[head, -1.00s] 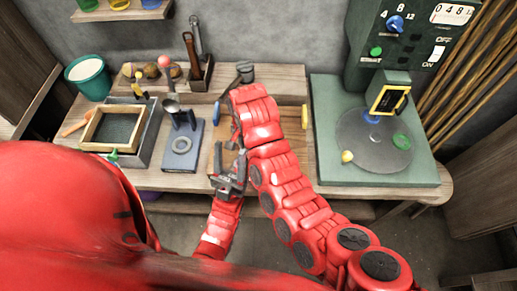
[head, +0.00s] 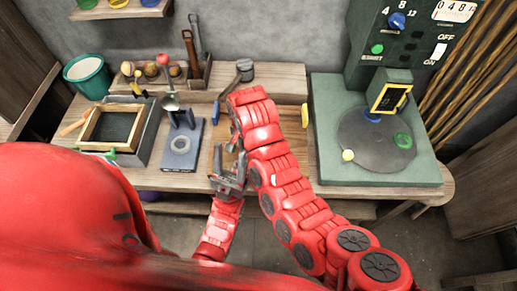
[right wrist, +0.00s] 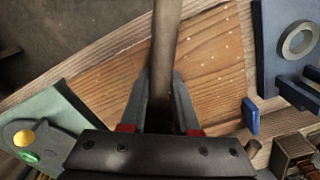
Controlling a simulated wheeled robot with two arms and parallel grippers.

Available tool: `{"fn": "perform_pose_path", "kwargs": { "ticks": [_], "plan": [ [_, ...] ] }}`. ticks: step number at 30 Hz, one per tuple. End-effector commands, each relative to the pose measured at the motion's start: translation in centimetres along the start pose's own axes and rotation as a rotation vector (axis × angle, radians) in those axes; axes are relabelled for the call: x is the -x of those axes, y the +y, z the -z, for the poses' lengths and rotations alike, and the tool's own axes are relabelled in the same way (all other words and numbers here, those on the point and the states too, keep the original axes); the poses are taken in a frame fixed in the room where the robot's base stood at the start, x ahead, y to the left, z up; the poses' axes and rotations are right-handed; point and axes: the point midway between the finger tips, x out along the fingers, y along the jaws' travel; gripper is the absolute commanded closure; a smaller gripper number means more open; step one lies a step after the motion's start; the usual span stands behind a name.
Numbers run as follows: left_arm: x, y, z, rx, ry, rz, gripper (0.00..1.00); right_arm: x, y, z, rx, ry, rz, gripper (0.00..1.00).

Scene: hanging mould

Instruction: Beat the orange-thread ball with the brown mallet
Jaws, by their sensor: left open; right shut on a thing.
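My right gripper (right wrist: 160,95) is shut on a brown wooden handle, the brown mallet (right wrist: 166,45). Its head is out of sight in the right wrist view. In the head view my right arm hides that gripper. My left gripper (head: 230,168) is open and empty, low in front of the brown board (head: 280,150), close beside my right arm. Several small brownish balls (head: 151,69) sit in a row at the back left of the bench. I cannot make out which has orange thread.
A grey-headed hammer (head: 244,70) lies behind my right arm. A blue stand (head: 182,148), a ladle (head: 170,101) and a framed tray (head: 113,127) stand to the left. A green machine (head: 327,130) with a round plate fills the right. A teal cup (head: 88,77) stands far left.

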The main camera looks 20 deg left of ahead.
Motion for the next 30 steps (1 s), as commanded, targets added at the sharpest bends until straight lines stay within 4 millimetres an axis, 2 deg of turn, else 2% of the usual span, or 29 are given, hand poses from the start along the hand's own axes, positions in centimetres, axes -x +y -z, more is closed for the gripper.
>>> {"fn": "perform_pose_path", "kwargs": {
  "ticks": [2,4,14,23,30],
  "plan": [
    [-1.2,-0.1,0.2,0.000,0.000,0.000,0.50,2.2,-0.1,0.1,0.000,0.004,0.005,1.00],
    [-2.0,-0.1,0.3,0.000,0.000,0.000,0.50,3.1,-0.1,0.1,0.000,0.003,0.003,1.00],
    [-2.1,-0.1,0.3,0.000,0.000,0.000,0.50,3.2,0.0,0.0,0.000,0.001,0.001,1.00],
    [-6.8,-0.3,1.1,0.000,-0.001,0.000,0.50,8.2,-0.1,0.0,0.002,0.001,0.002,1.00],
    [-6.5,-0.3,1.1,0.000,-0.002,-0.001,0.50,7.8,-0.1,-0.1,0.001,0.001,0.001,1.00]
  ]
}}
